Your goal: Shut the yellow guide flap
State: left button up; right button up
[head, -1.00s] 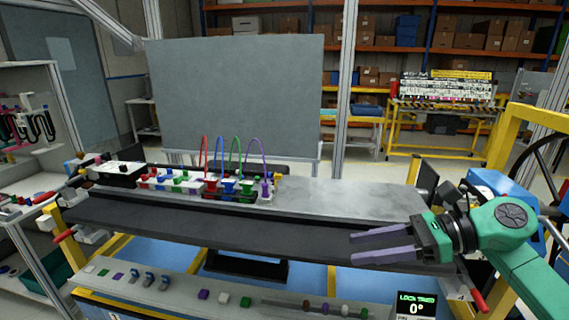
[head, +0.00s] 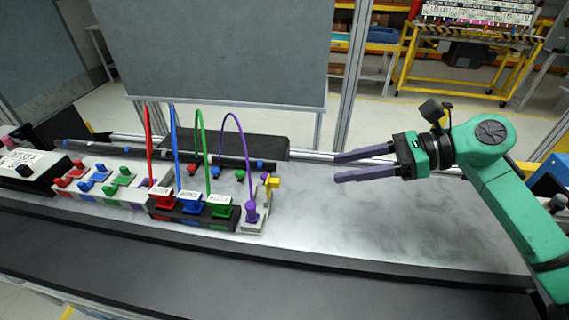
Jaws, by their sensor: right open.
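The small yellow guide flap (head: 271,182) stands up at the right end of the row of connector blocks, beside the purple plug (head: 252,212). Whether it is hinged open is too small to tell. My right gripper (head: 336,168) is open and empty, its two purple fingers pointing left. It is to the right of the flap, with a clear gap between them. My left gripper is not in view.
A black block with red, blue and green plugs (head: 191,207) stands left of the flap, with looped cables rising above it. The grey metal plate (head: 400,225) to the right is bare. A grey panel (head: 215,50) stands behind.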

jog(key=p, duration=0.2)
send_near(278, 180)
jog(key=p+x, duration=0.3)
jog(key=x, duration=0.5)
jog(key=shift+w+r, duration=0.1)
jog(key=shift+w, duration=0.05)
jog(key=shift+a, duration=0.25)
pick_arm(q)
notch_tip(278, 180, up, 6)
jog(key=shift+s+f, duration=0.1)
pick_arm(e)
jog(key=shift+s, duration=0.2)
jog(key=shift+c, duration=0.3)
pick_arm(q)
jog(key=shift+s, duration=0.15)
pick_arm(e)
jog(key=shift+w, duration=0.1)
grip_shut()
